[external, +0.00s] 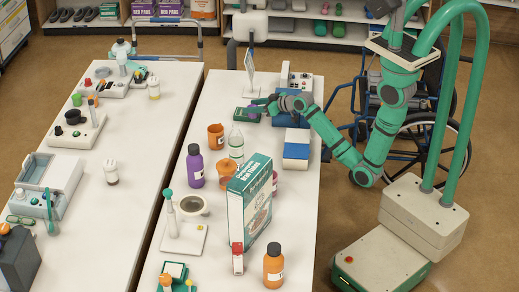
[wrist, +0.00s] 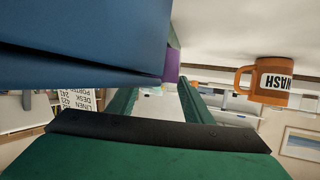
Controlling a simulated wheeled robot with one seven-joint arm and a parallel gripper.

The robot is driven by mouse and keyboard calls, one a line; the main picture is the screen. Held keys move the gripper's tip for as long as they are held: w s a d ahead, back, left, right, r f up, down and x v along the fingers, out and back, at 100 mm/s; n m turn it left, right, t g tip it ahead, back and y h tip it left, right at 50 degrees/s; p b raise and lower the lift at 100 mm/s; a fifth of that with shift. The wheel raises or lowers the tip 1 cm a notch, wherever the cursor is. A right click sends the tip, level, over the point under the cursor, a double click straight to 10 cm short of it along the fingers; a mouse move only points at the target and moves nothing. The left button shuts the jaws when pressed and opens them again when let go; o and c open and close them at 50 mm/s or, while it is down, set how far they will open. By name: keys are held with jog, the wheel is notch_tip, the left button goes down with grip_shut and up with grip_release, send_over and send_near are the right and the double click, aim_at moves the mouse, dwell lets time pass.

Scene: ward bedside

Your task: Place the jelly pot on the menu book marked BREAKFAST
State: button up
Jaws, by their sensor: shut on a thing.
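My gripper (external: 262,103) is shut, over the back part of the middle table, pointing left. The thing in it is mostly hidden by the fingers and is probably the jelly pot. In the wrist view, a purple patch (wrist: 173,65) shows past a large dark blue surface. I cannot read BREAKFAST anywhere, so I cannot pick out the menu book for sure.
An orange mug (external: 216,136) marked WASH stands left and in front of my gripper; it shows upside down in the wrist view (wrist: 271,78). A clear bottle (external: 236,143), blue-and-white box (external: 296,152) and purple bottle (external: 195,164) stand nearby.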

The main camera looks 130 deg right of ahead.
jog(key=shift+f, duration=0.15)
jog(key=o, duration=1.1)
jog(key=shift+a+r, duration=0.15)
jog(key=shift+r, duration=0.1)
jog(key=v, duration=1.1)
jog(key=shift+a, duration=0.3)
jog(key=shift+s, duration=0.15)
